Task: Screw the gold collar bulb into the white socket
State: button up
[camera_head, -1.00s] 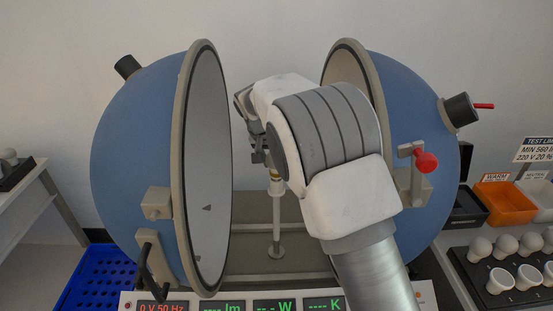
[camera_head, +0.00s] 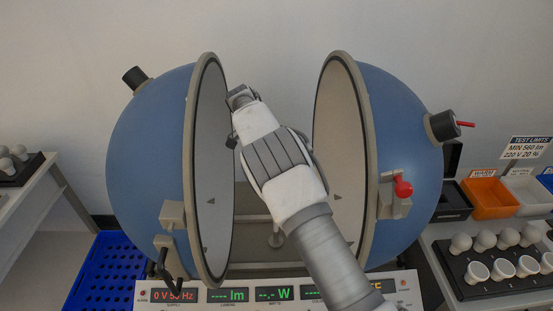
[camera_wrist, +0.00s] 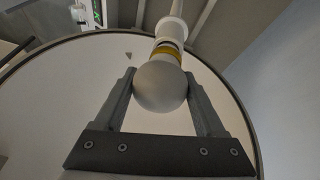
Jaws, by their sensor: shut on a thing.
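The gold collar bulb (camera_wrist: 161,88) shows in the wrist view as a round white globe with a yellow-gold collar. My gripper (camera_wrist: 160,78) has its two fingers on either side of the globe and is shut on it. The white socket (camera_wrist: 172,28) is on the post just beyond the collar, in line with the bulb. The collar is close to the socket, but I cannot tell how far the bulb is seated. In the head view my arm hides the bulb and socket; only the lower part of the post (camera_head: 275,238) shows.
The blue sphere's left half (camera_head: 150,150) and right half (camera_head: 405,140) stand open on both sides of my arm. A meter panel (camera_head: 240,294) lies in front. A bulb rack (camera_head: 475,280), an orange bin (camera_head: 488,200) and a blue crate (camera_head: 105,270) are around it.

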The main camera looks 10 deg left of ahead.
jog(key=shift+w+d+r, duration=0.1)
jog(key=shift+w+d, duration=0.05)
jog(key=shift+d, duration=0.1)
jog(key=o, duration=1.2)
jog(key=shift+o, duration=0.2)
jog(key=shift+a, duration=0.1)
jog(key=shift+f, duration=0.2)
